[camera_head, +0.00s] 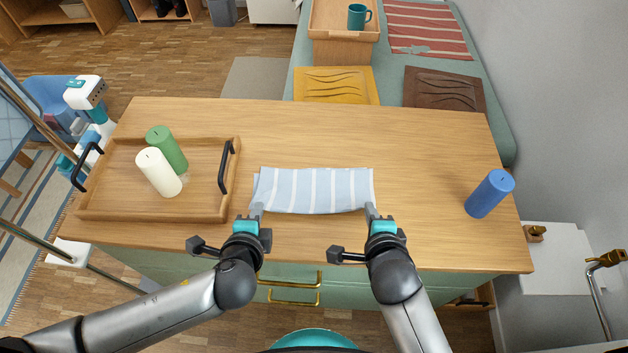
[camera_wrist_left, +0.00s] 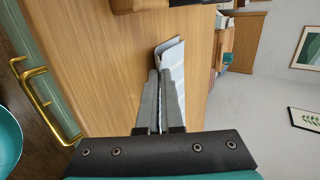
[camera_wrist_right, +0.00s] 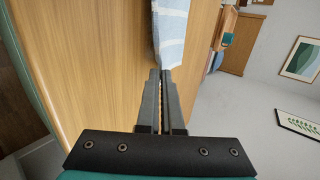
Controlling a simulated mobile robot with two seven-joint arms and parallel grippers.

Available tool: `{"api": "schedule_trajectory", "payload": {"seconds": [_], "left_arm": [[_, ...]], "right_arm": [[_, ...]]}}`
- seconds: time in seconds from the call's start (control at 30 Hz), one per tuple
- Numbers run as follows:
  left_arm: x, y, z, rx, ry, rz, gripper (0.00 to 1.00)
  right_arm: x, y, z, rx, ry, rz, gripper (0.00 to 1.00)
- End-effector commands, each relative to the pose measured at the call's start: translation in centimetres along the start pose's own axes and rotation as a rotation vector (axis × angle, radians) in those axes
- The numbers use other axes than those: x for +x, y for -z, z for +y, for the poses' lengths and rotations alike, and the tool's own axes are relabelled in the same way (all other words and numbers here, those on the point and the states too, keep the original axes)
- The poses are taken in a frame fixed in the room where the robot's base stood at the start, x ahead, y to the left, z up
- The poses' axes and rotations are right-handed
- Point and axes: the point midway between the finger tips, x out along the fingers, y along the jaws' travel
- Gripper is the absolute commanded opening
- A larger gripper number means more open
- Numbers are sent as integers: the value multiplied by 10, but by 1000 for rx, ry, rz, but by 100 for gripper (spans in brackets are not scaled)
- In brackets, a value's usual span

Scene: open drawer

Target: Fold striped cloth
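The striped cloth (camera_head: 315,190), light blue with white stripes, lies on the wooden counter as a folded strip, with layers showing at its left edge. My left gripper (camera_head: 258,211) is at its front left corner; in the left wrist view the fingers (camera_wrist_left: 161,75) are nearly together with the cloth (camera_wrist_left: 174,62) at their tips. My right gripper (camera_head: 371,210) is at its front right corner; in the right wrist view its fingers (camera_wrist_right: 162,75) are nearly together with the cloth (camera_wrist_right: 171,35) at their tips. Both look closed on the corners, though the fingertips partly hide the pinched cloth.
A wooden tray (camera_head: 205,217) with black handles stands left of the cloth, holding a white candle (camera_head: 158,172) and a green candle (camera_head: 167,149). A blue candle (camera_head: 490,194) stands at the right. The counter (camera_head: 330,130) behind the cloth is clear.

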Motion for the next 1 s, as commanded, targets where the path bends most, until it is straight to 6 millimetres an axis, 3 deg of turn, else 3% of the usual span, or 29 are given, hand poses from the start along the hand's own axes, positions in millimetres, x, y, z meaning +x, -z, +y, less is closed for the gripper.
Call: {"api": "schedule_trajectory", "payload": {"seconds": [0.03,0.5,0.67,1.0], "left_arm": [[0,0,0,0,0,0,0],[0,0,0,0,-1,0,55],[-8,0,-5,-1,0,2,55],[-58,0,-26,0,-2,3,55]], "right_arm": [[0,0,0,0,0,0,0],[0,0,0,0,-1,0,55],[-8,0,-6,3,1,0,55],[-58,-1,-26,3,-2,1,55]]}}
